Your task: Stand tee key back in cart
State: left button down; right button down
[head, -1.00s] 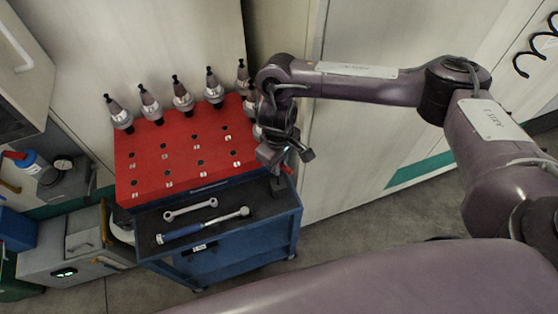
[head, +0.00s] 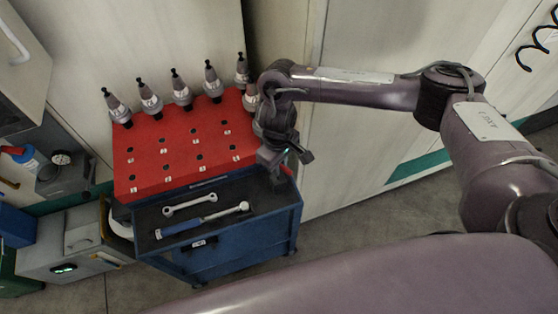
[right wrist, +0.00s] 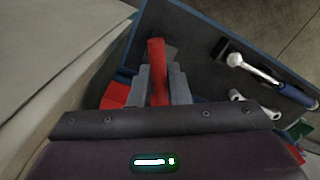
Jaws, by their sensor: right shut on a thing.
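My right gripper (head: 281,183) hangs over the right end of the blue cart (head: 245,250), beside the red rack. In the right wrist view its two grey fingers (right wrist: 160,88) are shut on a red bar, taken as the handle of the tee key (right wrist: 156,60). A bit of red also shows at the gripper in the head view. The rest of the key is hidden by the fingers, and I cannot tell whether its lower end touches the cart. The dark cart tray (right wrist: 200,50) lies below the fingers. My left gripper is not in view.
A red rack (head: 180,160) with several tool holders along its back and left empty holes stands on the cart. A spanner (head: 190,204) and a blue-handled ratchet (head: 185,227) lie on the tray. A pale cabinet wall stands behind.

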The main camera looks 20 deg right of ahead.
dwell(0.4)
jog(key=shift+f+p, duration=0.2)
jog(key=shift+p, duration=0.15)
jog(key=c, duration=1.3)
grip_release()
jog(key=shift+r, duration=0.5)
notch_tip(320, 180, up, 7)
jog(key=shift+w+f+p, duration=0.1)
jog(key=shift+p, duration=0.5)
